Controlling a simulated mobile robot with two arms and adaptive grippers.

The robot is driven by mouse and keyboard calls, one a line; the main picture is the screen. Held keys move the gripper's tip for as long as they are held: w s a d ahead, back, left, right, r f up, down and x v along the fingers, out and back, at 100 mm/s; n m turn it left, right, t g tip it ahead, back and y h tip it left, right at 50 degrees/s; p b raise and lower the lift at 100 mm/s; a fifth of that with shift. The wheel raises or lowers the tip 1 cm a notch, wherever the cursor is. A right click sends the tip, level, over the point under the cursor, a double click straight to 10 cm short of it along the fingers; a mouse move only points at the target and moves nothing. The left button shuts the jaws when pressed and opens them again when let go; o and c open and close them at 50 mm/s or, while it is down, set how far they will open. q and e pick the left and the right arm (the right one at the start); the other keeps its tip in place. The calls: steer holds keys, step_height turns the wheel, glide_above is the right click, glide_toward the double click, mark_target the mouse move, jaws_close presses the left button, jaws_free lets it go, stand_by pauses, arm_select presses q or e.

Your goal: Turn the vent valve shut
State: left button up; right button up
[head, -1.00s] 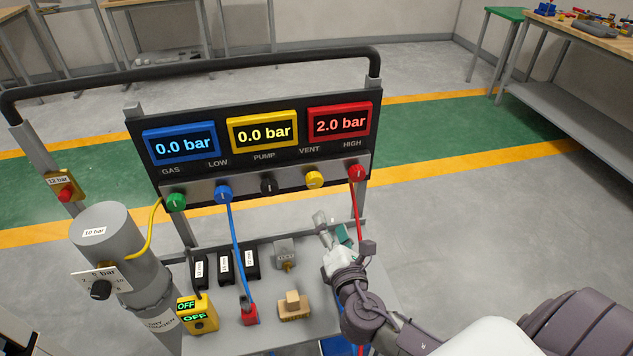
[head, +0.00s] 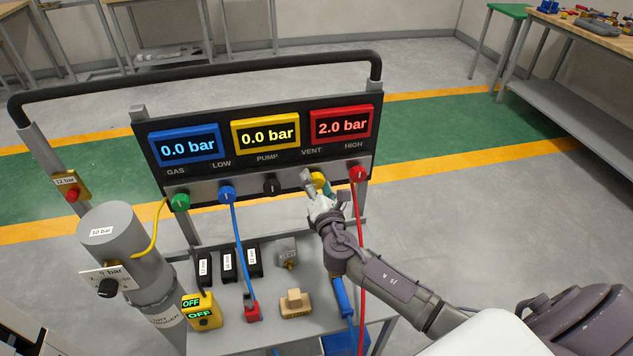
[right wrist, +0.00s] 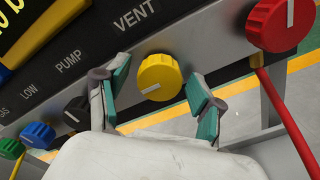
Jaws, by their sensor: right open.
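The vent valve is a yellow knob (head: 319,180) under the VENT label on the front of the panel (head: 225,185). In the right wrist view the yellow knob (right wrist: 159,77) has a white mark pointing left and slightly down. My right gripper (head: 316,190) is at the knob and partly covers it in the head view. In the right wrist view my right gripper (right wrist: 155,95) is open, with one green-padded finger on each side of the knob and a visible gap on both sides. My left gripper is not in view.
The red high knob (right wrist: 280,24) is right of the yellow one, with a red hose (head: 360,240) hanging below. The black pump knob (head: 271,186) is to the left. The displays read 0.0, 0.0 and 2.0 bar. A wooden block (head: 296,302) lies on the shelf below.

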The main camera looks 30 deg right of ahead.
steer(key=shift+w, duration=0.1)
steer(key=c, duration=1.1)
steer(key=shift+c, duration=0.2)
